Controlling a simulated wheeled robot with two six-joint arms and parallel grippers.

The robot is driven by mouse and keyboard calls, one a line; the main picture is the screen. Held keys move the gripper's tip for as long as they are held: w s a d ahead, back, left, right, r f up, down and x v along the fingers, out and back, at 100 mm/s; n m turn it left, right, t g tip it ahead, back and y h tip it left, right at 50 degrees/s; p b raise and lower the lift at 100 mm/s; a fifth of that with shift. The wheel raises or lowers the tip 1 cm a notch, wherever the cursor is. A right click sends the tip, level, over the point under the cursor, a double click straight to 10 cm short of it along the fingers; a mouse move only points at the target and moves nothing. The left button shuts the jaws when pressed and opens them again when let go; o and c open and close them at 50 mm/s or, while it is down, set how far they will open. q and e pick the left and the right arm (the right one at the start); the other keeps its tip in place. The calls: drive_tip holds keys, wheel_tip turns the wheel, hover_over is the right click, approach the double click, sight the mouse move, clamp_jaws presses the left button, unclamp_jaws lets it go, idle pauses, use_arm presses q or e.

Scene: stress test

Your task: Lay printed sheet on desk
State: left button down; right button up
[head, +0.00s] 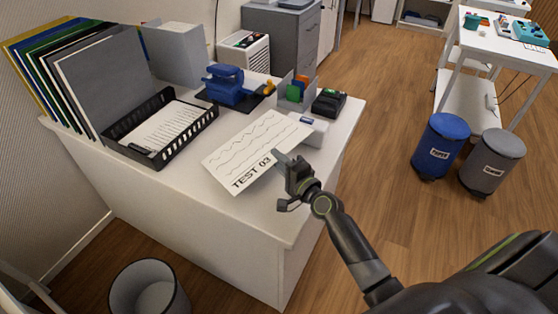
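The printed sheet (258,145) is white with wavy lines and the bold words TEST 03. It is over the middle of the white desk (262,203), slanted in the picture. My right gripper (283,160) is at the sheet's near right edge, with its fingers closed on that edge. I cannot tell how much of the sheet touches the desk top. My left gripper is not in view.
A black tray with papers (207,119) is left of the sheet. The desk's front right is clear. Bins (441,147) stand on the floor.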

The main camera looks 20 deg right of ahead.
drive_tip(key=shift+r, duration=0.3)
drive_tip(key=b+v, duration=0.1)
drive_tip(key=v, duration=1.1)
drive_tip(key=shift+f, duration=0.1)
